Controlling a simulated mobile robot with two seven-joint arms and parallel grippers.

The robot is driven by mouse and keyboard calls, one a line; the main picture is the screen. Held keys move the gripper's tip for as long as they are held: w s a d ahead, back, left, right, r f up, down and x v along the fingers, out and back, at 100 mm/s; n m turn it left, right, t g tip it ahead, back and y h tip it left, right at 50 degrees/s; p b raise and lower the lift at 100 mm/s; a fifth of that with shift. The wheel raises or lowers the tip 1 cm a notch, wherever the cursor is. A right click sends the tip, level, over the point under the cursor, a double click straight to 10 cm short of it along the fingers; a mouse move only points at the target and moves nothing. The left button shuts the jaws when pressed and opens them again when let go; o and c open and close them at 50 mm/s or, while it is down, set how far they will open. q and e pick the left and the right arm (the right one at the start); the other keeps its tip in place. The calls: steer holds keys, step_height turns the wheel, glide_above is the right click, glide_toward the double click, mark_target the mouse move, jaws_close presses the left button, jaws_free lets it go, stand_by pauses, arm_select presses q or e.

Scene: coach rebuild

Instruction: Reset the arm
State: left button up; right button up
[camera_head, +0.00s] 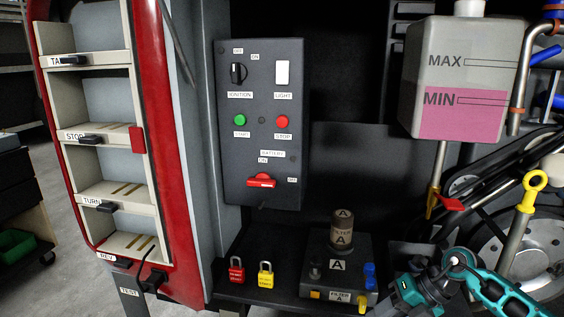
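A teal and dark grey jointed piece (425,290) at the bottom right appears to be my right arm and gripper. It comes in from the lower right, in front of the engine bay and right of the filter block. Its fingertips cannot be made out, so I cannot tell whether it is open or shut, or whether it holds anything. My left arm and gripper are not in view.
A control panel (262,220) with switches and buttons is at centre. A red padlock (236,270), a yellow padlock (265,274) and the filter block (337,268) sit on the ledge. A coolant tank (462,60) and yellow-ringed dipstick (534,181) are right; a lamp housing (168,180) is left.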

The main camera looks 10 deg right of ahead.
steer(key=s+a+r+m+t+y+p, duration=0.1)
steer(key=s+a+r+m+t+y, duration=0.15)
steer(key=a+m+t, duration=0.35)
steer(key=s+a+r+m+t+y+p, duration=0.1)
steer(key=a+r+m+t+y, duration=0.1)
steer(key=a+m+t+y, duration=0.45)
steer(key=s+d+f+m+g+h+p, duration=0.1)
steer(key=s+d+f+m+g+h, duration=0.2)
steer(key=s+f+m+h, duration=0.9)
steer(key=s+d+m+h, duration=0.1)
steer(key=s+m+h, duration=0.1)
steer(key=m, duration=0.5)
steer(key=shift+s+f+g+h, duration=0.3)
steer(key=shift+s+g, duration=0.05)
steer(key=shift+s, duration=0.1)
